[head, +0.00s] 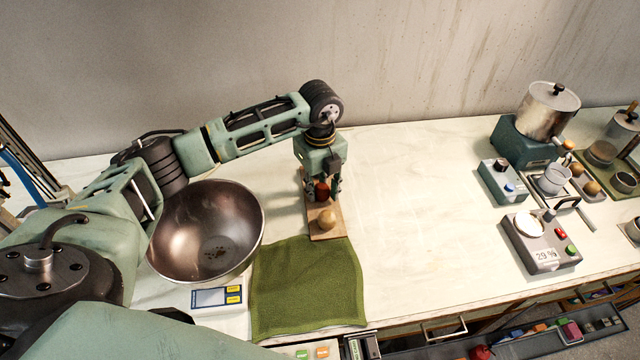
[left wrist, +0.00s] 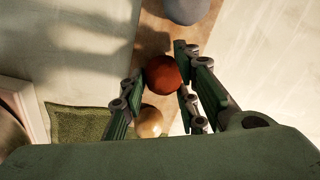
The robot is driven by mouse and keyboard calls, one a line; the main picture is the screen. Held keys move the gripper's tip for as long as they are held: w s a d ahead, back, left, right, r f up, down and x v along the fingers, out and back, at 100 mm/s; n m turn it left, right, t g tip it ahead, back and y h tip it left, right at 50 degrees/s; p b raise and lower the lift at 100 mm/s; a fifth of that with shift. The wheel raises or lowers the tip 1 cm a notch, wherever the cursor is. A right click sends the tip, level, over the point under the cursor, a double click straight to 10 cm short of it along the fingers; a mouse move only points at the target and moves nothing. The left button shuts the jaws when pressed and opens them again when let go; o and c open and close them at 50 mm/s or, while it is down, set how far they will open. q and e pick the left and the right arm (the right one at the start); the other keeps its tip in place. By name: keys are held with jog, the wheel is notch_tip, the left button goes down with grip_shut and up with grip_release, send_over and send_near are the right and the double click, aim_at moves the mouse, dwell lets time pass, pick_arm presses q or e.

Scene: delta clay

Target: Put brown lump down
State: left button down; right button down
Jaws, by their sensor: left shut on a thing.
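My left gripper (head: 322,186) is shut on the reddish-brown lump (head: 321,191), pointing down over a narrow wooden board (head: 320,235). In the left wrist view the brown lump (left wrist: 164,74) sits between the two fingers. I cannot tell whether it touches the board. A tan lump (head: 326,218) lies on the board's near end, in front of the gripper. A grey lump (left wrist: 186,8) shows at the board's other end in the left wrist view; the gripper hides it in the head view. My right gripper is not in view.
A metal bowl (head: 212,230) stands left of the board, with a small scale (head: 215,297) before it. A green cloth (head: 307,290) lies at the near end. Several devices, including a grey one (head: 541,242), stand at right. The table between is clear.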

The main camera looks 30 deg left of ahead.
aim_at(320, 187)
pick_arm(q)
jog(key=shift+f, duration=0.1)
jog(key=c, duration=1.3)
grip_release()
jog(key=shift+c, duration=0.2)
jog(key=shift+r, duration=0.25)
notch_tip(320, 187, up, 12)
jog(key=b, duration=0.3)
jog(key=shift+b, duration=0.4)
jog(key=shift+f, duration=0.15)
